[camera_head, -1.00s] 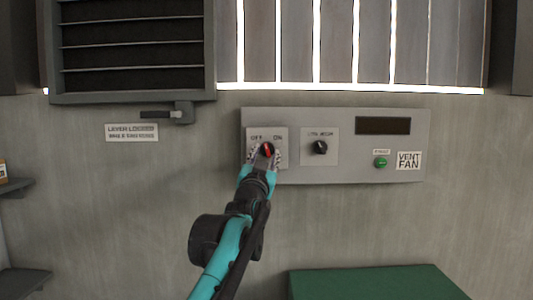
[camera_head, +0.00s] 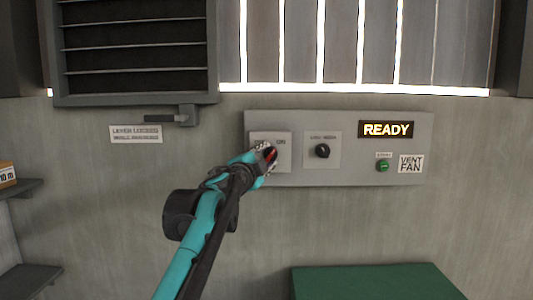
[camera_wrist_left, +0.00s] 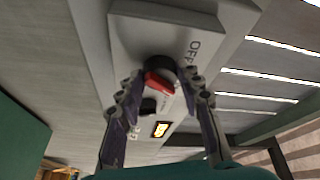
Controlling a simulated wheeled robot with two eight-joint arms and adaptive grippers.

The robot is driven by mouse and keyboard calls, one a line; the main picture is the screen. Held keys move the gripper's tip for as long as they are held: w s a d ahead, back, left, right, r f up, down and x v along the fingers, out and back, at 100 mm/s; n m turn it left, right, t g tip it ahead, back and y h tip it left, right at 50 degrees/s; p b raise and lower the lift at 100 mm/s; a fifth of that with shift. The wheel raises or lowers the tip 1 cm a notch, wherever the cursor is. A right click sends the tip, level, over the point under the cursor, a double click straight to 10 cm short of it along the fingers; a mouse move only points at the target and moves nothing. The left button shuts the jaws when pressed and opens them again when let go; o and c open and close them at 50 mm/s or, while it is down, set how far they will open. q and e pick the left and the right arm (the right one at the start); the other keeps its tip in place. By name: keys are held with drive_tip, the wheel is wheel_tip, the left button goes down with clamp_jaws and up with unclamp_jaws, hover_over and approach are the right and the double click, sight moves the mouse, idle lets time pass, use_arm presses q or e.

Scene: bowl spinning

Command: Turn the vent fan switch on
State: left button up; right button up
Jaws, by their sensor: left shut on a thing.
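The vent fan switch (camera_head: 270,153) is a black rotary knob with a red pointer on a light plate marked OFF and ON, at the left of the grey control panel. The knob also shows in the left wrist view (camera_wrist_left: 159,82), between my fingers. My left gripper (camera_head: 266,154) is at the plate, shut on the switch knob, and its arm reaches up from the lower left. The gripper covers part of the plate and its lettering. The panel display (camera_head: 386,130) is lit and reads READY. My right gripper is not in view.
A louvred vent (camera_head: 135,50) with a lever (camera_head: 180,116) is at upper left. A green surface (camera_head: 375,283) lies below the panel.

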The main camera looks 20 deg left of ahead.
use_arm(q)
drive_tip(key=shift+r+m+g+p, duration=0.25)
drive_tip(key=shift+m+p, duration=0.25)
drive_tip(key=shift+m, duration=0.5)
drive_tip(key=shift+f, duration=0.1)
drive_tip(key=o, duration=1.2)
drive_tip(key=shift+c, duration=0.2)
drive_tip(key=s+a, duration=0.1)
drive_tip(key=s, duration=1.1)
drive_tip(key=shift+a, duration=0.1)
